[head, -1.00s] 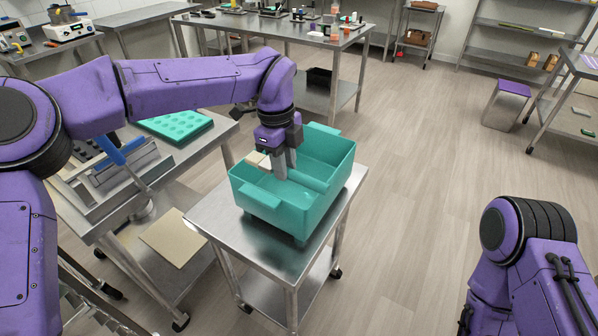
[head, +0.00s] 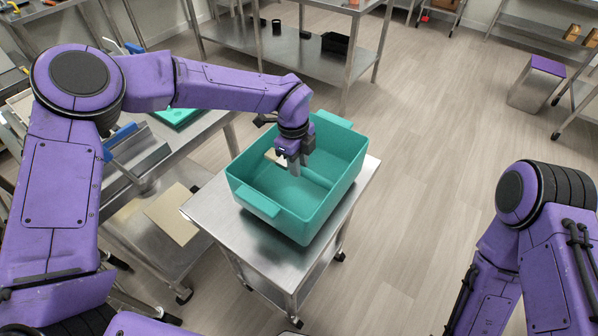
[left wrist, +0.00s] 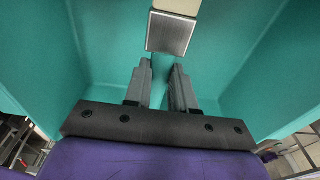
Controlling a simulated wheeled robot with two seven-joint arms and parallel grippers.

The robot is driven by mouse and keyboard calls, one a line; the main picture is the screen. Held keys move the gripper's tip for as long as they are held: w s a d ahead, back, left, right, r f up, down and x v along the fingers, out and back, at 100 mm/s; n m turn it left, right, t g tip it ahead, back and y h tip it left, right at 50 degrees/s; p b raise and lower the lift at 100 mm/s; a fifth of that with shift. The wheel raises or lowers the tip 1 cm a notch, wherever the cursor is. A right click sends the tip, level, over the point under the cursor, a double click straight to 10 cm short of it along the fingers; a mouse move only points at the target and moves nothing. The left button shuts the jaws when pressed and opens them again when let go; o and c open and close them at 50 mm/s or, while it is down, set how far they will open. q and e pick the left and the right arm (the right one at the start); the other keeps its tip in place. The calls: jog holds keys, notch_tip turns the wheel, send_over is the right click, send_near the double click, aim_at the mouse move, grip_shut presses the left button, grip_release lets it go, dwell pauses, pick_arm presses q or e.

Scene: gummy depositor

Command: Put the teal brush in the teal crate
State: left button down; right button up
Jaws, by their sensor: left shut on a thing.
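The teal crate (head: 262,205) stands open on a small steel cart. My left gripper (head: 296,168) reaches down inside the crate's walls, pointing down. It is shut on the teal brush; its cream bristle end (head: 275,157) shows left of the fingers, and the teal handle blends with the crate. In the left wrist view the brush's metal band (left wrist: 171,34) lies just beyond the fingers (left wrist: 163,78), with teal between them. I cannot tell whether the brush touches the crate's floor. Of my right arm, only upper links show; its gripper is out of view.
The steel cart top (head: 215,205) has bare room around the crate. A steel table with a metal tray and a teal mould (head: 178,117) is at left, a tan board (head: 172,215) on its lower shelf. Open floor (head: 420,130) lies right of the cart.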

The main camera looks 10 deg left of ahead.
aim_at(301, 184)
pick_arm(q)
jog(key=f, duration=0.1)
jog(key=w+f, duration=0.1)
jog(key=f, duration=0.1)
jog(key=f+p, duration=0.1)
jog(key=f, duration=0.1)
jog(key=shift+w+d+f, duration=0.1)
jog(key=shift+w+f, duration=0.05)
jog(key=shift+w, duration=0.2)
jog(key=shift+s+f, duration=0.15)
jog(key=shift+f, duration=0.2)
jog(key=shift+s, duration=0.2)
jog(key=shift+w+f, duration=0.15)
jog(key=shift+f, duration=0.15)
jog(key=c, duration=0.9)
grip_release()
jog(key=shift+c, duration=0.2)
jog(key=shift+r, duration=0.15)
pick_arm(e)
jog(key=shift+w+r, duration=0.35)
jog(key=shift+w, duration=0.05)
